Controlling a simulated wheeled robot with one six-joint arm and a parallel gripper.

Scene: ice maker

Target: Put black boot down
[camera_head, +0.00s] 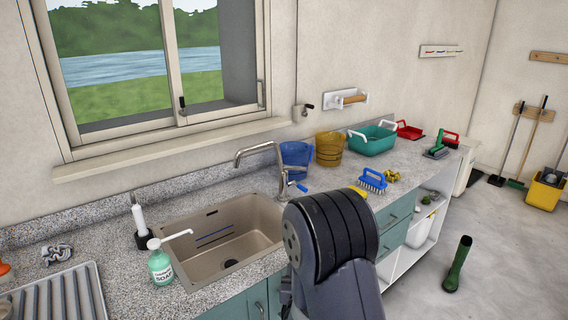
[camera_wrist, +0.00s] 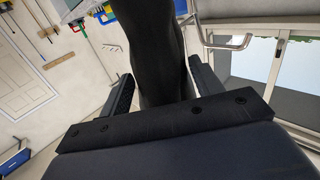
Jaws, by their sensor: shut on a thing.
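The black boot (camera_wrist: 155,50) fills the upper middle of the wrist view, between the two fingers of my gripper (camera_wrist: 160,85). My gripper is shut on the boot's dark shaft. The far end of the boot runs out of the top of that view. In the head view my dark arm covers the lower middle, and neither the gripper nor the black boot can be made out there.
A granite counter (camera_head: 110,220) with a sink (camera_head: 230,240) runs along the wall.

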